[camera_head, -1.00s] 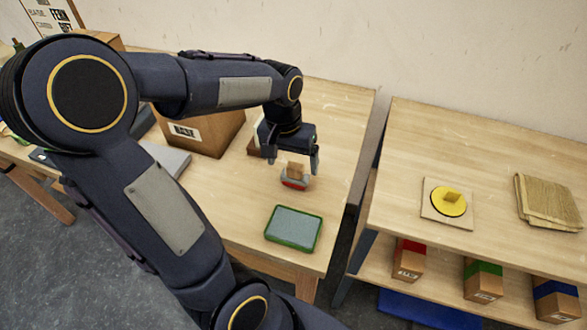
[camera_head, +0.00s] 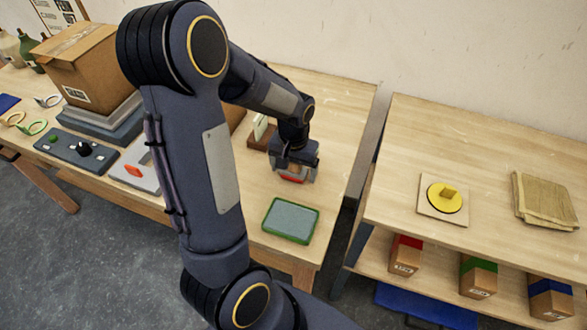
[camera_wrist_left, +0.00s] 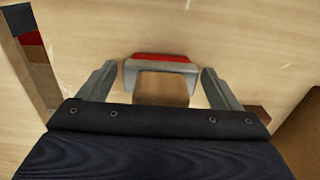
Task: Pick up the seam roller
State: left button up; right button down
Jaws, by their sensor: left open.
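The seam roller (camera_head: 291,178) stands on the wooden table at its right end, with a red part, a pale metal frame and a wooden handle. My left gripper (camera_head: 294,172) is right over it and hides much of it in the head view. In the left wrist view, the seam roller (camera_wrist_left: 160,72) lies between the two fingers of the left gripper (camera_wrist_left: 160,85). The fingers are open, with a gap on both sides of the roller's frame. My right gripper is not in view.
A green-rimmed tray (camera_head: 291,220) lies just in front of the roller. A cardboard box (camera_head: 82,62) and a dark control panel (camera_head: 80,150) stand at the left. A second table (camera_head: 490,130) stands right, across a gap, with a yellow disc (camera_head: 444,198) and a folded cloth (camera_head: 545,200).

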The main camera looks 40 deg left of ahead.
pick_arm(q)
jog(key=c, duration=1.1)
jog(key=shift+c, duration=0.2)
jog(key=shift+r, duration=0.5)
notch_tip(320, 180, up, 2)
jog(key=shift+r, duration=0.2)
jog(key=s+a+r, duration=0.2)
jog(key=s+r, duration=0.3)
jog(key=s, duration=0.1)
jog(key=s+a+r+b, duration=0.1)
jog(key=s+a+r, duration=0.1)
jog(key=s+r, duration=0.2)
jog(key=s, duration=0.3)
jog(key=shift+s+a+r, duration=0.15)
jog(key=shift+a+r, duration=0.2)
jog(key=shift+a, duration=0.05)
